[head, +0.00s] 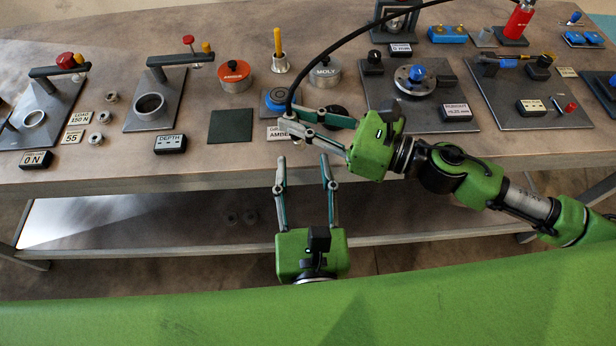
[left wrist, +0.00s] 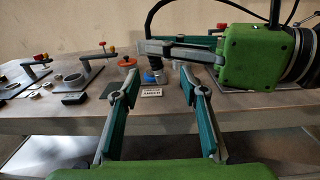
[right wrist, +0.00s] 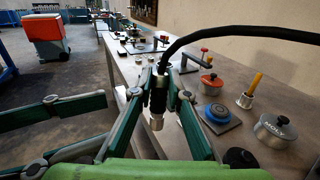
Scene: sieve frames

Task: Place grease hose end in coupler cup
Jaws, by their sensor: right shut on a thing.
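The black grease hose end (right wrist: 157,92) with a metal tip points down between the fingers of my right gripper (right wrist: 160,96), which is shut on it. In the head view, my right gripper (head: 287,118) is beside a blue round cup (head: 279,101) on a dark plate, probably the coupler cup. The cup also shows in the right wrist view (right wrist: 217,113), to the right of the hose tip and apart from it. My left gripper (head: 304,168) is open and empty in front of the table edge; its spread fingers show in the left wrist view (left wrist: 158,84).
The hose (head: 350,40) arches up and right over the bench. An orange-lidded tin (head: 235,76), a MOLY tin (head: 322,73) and a cup with a yellow stick (head: 279,62) stand behind the blue cup. A dark green pad (head: 230,126) lies left of it.

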